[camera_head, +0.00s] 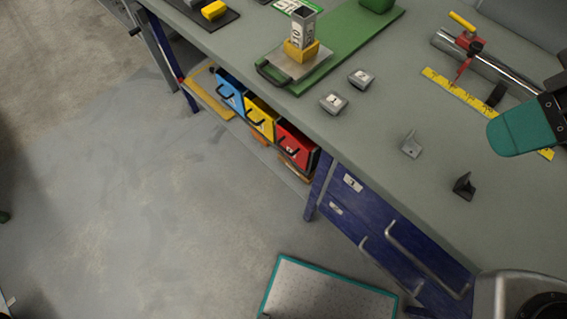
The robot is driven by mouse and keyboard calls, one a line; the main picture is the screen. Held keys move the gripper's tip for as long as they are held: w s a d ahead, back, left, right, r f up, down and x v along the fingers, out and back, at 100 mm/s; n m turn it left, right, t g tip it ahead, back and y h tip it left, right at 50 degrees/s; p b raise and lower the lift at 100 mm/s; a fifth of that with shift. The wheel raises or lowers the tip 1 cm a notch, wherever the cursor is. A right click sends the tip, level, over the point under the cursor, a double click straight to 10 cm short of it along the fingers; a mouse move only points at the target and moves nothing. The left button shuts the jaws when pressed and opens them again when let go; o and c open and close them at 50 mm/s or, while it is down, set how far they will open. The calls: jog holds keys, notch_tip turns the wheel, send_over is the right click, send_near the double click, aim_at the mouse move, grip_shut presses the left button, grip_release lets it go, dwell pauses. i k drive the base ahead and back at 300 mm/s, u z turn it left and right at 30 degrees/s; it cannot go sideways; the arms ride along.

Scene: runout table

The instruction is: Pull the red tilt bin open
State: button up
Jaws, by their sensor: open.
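The red tilt bin (297,145) is at the right end of a row of three bins under the table's front edge. It has a dark handle on its front, and its front looks in line with the other bins. My gripper (519,131) is only partly in view at the right edge, as a teal finger on a dark mount above the tabletop. It is open, far to the right of the red bin and apart from it. The rest of the gripper is cut off by the frame edge.
A blue bin (231,90) and a yellow bin (261,116) stand left of the red one. Blue drawers (385,228) with bar handles are to its right. A teal-edged mat (325,292) lies on the floor. The floor before the bins is clear.

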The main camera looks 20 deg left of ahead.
aim_at(295, 144)
jog(key=z, duration=0.45)
jog(key=i, duration=0.25)
jog(key=u, duration=1.1)
jog(key=k, duration=0.95)
jog(key=u, duration=0.9)
